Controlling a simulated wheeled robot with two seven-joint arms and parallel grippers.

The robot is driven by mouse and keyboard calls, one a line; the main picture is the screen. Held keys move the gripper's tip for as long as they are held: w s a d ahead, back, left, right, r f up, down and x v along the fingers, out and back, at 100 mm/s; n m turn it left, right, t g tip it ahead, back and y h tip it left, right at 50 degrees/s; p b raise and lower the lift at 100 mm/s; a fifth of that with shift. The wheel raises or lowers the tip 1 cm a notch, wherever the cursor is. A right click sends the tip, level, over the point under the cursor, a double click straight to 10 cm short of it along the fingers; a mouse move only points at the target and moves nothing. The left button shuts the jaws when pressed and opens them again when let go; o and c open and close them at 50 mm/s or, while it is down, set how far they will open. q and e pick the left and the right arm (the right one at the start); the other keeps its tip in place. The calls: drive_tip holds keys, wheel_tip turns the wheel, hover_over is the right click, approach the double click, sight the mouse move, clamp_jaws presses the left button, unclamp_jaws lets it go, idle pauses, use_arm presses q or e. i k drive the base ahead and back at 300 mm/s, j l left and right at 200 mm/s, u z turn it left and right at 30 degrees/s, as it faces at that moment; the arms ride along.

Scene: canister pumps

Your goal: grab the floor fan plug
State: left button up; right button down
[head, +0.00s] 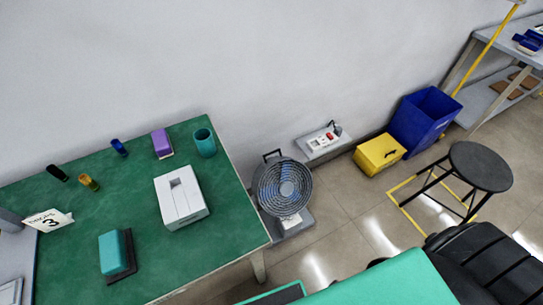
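The floor fan (284,187), grey with a round grille and a dark handle, stands on the floor just right of the green table. A white outlet box (315,145) sits by the wall, right of and behind the fan. It has a small red part on top. A small dark plug-like piece (337,129) stands at its right end. I cannot tell whether it belongs to the fan, and no cord is clearly visible. Neither of my grippers shows in the head view.
The green table (100,190) bears a white box (181,198), a teal cup (204,142) and several small items. A yellow box (379,154), a blue bin (425,118) and a black stool (480,166) stand to the right. Some floor right of the fan is clear.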

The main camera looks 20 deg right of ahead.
sight(338, 131)
drive_tip(key=z, duration=1.3)
drive_tip(key=l+u, duration=0.1)
drive_tip(key=l, duration=0.35)
drive_tip(key=i+l+u, duration=0.1)
drive_tip(key=l, duration=0.25)
drive_tip(key=i+l+u, duration=0.2)
drive_tip(key=l, duration=0.45)
drive_tip(key=i+l+u, duration=0.1)
drive_tip(key=l, duration=0.3)
drive_tip(key=i+l+u, duration=0.1)
drive_tip(key=l, duration=0.25)
drive_tip(key=i, duration=0.1)
